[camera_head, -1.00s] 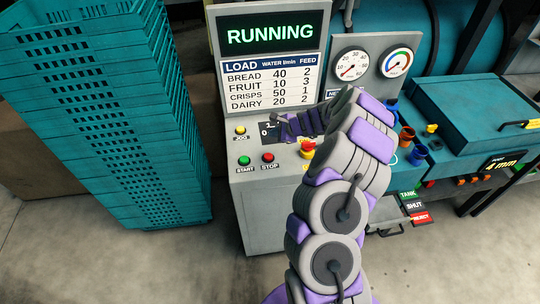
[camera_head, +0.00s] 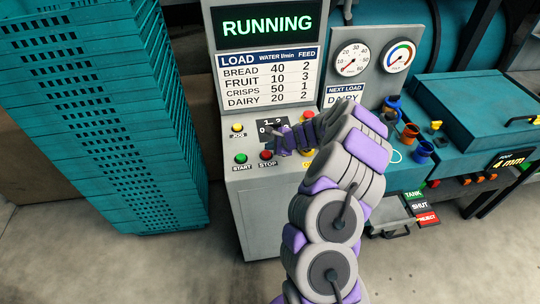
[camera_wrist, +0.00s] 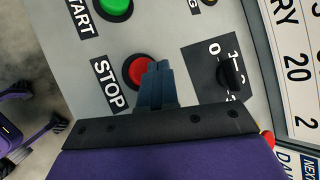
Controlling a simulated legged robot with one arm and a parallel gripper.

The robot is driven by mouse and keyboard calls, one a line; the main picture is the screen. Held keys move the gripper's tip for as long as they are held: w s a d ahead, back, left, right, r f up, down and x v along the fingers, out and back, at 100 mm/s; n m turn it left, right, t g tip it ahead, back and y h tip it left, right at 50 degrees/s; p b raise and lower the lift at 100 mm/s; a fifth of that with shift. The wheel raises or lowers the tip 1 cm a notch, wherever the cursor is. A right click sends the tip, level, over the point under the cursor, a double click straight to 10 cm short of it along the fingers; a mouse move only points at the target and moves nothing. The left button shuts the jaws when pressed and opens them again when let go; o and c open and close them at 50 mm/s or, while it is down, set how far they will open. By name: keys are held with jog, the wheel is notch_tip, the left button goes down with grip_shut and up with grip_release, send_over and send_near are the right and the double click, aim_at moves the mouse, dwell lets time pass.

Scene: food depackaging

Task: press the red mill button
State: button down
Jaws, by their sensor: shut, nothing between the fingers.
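The red STOP button (camera_head: 266,155) is on the grey control panel (camera_head: 243,205), right of the green START button (camera_head: 240,158). My gripper (camera_head: 274,142) is shut and empty, just above the red button in the head view. In the wrist view the closed fingertips (camera_wrist: 158,68) overlap the right part of the red button (camera_wrist: 138,72), beside its STOP label. I cannot tell whether they touch it. The display (camera_head: 266,24) reads RUNNING.
A black selector knob (camera_wrist: 230,74) is close to the fingers' right in the wrist view. A yellow JOG button (camera_head: 237,128) is above START. My arm partly hides another red knob (camera_head: 307,143). Stacked teal crates (camera_head: 90,110) stand left of the panel.

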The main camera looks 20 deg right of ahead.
jog(key=shift+a+r, duration=0.2)
jog(key=shift+a, duration=1.25)
jog(key=shift+d+f, duration=0.2)
jog(key=shift+d, duration=1.2)
jog(key=shift+a+r, duration=0.2)
jog(key=shift+a, duration=1)
jog(key=shift+d+f, duration=0.15)
jog(key=shift+d, duration=0.85)
jog(key=shift+a, duration=0.85)
jog(key=shift+d+f, duration=0.25)
jog(key=shift+d, duration=0.3)
jog(key=shift+d+f, duration=0.2)
jog(key=shift+d, duration=0.35)
jog(key=shift+a+r, duration=0.1)
jog(key=shift+a, duration=0.5)
jog(key=shift+d, duration=0.1)
